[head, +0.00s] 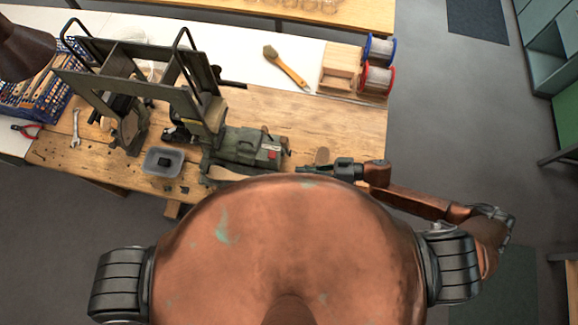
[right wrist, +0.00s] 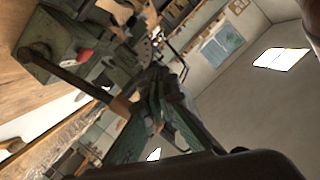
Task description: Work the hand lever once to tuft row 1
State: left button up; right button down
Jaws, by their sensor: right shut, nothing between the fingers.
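The green tufting machine (head: 240,147) stands on the wooden bench, with a red button (head: 274,154) on its housing. The housing also shows in the right wrist view (right wrist: 62,45). There, the hand lever (right wrist: 72,79) is a dark rod running from the housing to a brown grip (right wrist: 121,106). In the head view, a small wooden piece (head: 321,156), perhaps that grip, shows just behind my right gripper (head: 302,170). My right gripper is shut and empty. Its fingers (right wrist: 156,103) look close beside the grip; I cannot tell whether they touch. My left gripper is out of view.
A grey tray (head: 163,161), wrench (head: 75,129) and red pliers (head: 27,130) lie left on the bench. A brush (head: 287,68), wooden box (head: 341,68) and wire spools (head: 376,77) are at the back.

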jog(key=shift+b+v, duration=0.35)
jog(key=shift+v, duration=1.55)
jog(key=shift+w+r, duration=0.1)
jog(key=shift+r, duration=0.05)
